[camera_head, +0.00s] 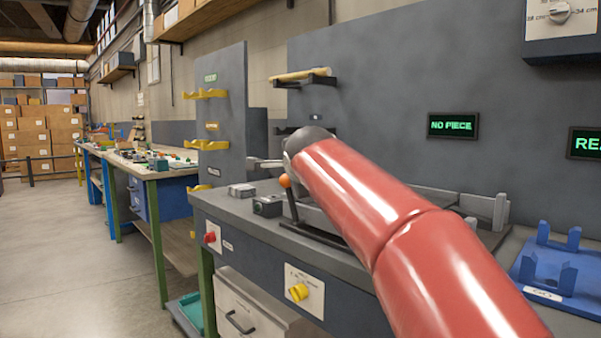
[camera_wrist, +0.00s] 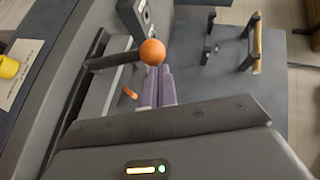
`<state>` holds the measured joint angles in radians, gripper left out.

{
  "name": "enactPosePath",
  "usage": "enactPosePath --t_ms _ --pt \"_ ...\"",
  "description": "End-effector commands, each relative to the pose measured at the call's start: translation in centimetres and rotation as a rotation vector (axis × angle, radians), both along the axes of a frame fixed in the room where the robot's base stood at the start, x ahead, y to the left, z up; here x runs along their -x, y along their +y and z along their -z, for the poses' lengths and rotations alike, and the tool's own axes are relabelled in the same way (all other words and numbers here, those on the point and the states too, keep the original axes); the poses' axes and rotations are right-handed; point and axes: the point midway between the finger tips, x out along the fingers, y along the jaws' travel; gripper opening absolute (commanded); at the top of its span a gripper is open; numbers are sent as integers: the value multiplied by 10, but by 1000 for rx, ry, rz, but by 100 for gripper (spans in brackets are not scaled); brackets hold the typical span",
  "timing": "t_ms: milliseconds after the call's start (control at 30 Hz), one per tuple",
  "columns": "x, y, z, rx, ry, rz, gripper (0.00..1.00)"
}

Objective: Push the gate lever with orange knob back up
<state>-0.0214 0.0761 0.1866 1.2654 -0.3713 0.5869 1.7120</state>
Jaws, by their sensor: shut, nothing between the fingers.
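The gate lever is a dark bar (camera_head: 292,205) standing up from the bench fixture, leaning slightly left in the head view. The dark lever bar (camera_wrist: 110,61) runs left from the knob. My gripper's fingers are together and empty. Whether they touch the knob cannot be told. My red arm hides part of the fixture in the head view.
A display (camera_head: 452,125) reads "NO PIECE". A blue cradle (camera_head: 555,262) stands at the right. A red button (camera_head: 210,237) and yellow knob (camera_head: 298,291) are on the bench front. A grey panel with yellow hooks (camera_head: 222,120) rises behind. Open floor (camera_head: 80,260) lies left.

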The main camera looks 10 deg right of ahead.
Motion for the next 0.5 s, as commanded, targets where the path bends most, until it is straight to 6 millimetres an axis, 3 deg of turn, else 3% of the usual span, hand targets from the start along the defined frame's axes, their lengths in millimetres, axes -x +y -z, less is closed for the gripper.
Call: enactPosePath --t_ms 33,500 --pt "-3 2 -7 12 17 -2 0" --pt "-31 23 2 19 27 -2 0"
